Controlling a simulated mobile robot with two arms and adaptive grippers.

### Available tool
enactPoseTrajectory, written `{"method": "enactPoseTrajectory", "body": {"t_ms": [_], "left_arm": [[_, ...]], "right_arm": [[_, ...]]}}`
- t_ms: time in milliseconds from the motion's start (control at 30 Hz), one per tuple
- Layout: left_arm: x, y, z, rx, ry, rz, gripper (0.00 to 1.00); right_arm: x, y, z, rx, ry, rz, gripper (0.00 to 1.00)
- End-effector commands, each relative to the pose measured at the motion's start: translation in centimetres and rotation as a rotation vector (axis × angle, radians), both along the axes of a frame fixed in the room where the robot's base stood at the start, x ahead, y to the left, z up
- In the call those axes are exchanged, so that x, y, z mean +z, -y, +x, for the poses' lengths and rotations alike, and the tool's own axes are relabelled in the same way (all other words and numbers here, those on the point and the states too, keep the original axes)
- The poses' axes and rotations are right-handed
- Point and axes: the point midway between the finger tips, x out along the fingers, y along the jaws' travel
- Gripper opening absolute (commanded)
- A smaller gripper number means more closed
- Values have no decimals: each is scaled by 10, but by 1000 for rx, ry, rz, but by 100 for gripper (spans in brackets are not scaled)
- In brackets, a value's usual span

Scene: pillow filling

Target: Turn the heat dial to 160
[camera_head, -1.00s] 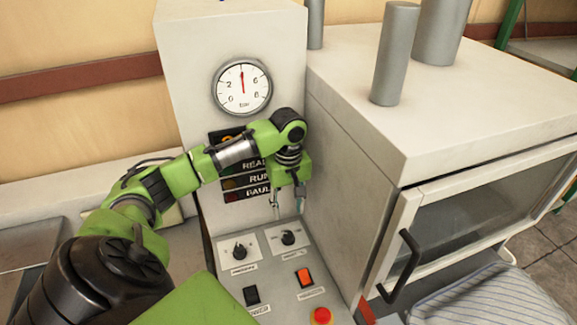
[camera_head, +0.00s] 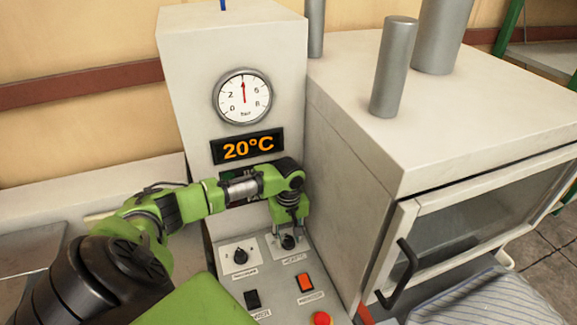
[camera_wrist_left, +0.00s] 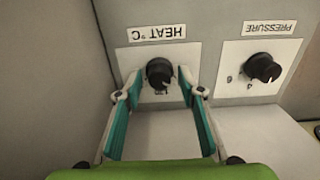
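The heat dial (camera_head: 288,242) is a black knob on the right-hand plate of the sloped control panel. In the left wrist view the heat dial (camera_wrist_left: 159,72) sits under an upside-down "HEAT °C" label. My left gripper (camera_head: 290,228) is lowered over it from above. In the wrist view the fingers of my left gripper (camera_wrist_left: 158,88) are spread, one on each side of the dial, with gaps visible. The dial's scale numbers are too small to read. The display (camera_head: 247,147) reads 20°C. My right gripper is not in view.
The pressure dial (camera_head: 240,255) stands left of the heat dial. Below are a black switch (camera_head: 252,298), an orange switch (camera_head: 305,283) and a red button (camera_head: 322,318). A large machine with a door handle (camera_head: 404,272) stands close on the right. A round gauge (camera_head: 242,96) is above.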

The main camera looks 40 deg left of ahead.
Motion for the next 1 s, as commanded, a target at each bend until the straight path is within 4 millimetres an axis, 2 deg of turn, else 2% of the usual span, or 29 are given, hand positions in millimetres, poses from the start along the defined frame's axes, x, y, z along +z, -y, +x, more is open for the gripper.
{"method": "enactPoseTrajectory", "body": {"t_ms": [33, 100, 133, 567, 1000], "left_arm": [[0, 0, 0, 0, 0, 0, 20], [0, 0, 0, 0, 0, 0, 2], [0, 0, 0, 0, 0, 0, 0], [3, 0, 0, -62, 0, -1, 0], [4, 0, 0, -410, -1, -3, 0]], "right_arm": [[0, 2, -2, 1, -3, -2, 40], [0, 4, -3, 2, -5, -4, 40], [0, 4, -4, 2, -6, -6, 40], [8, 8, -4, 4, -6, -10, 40], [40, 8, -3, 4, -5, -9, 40]]}}
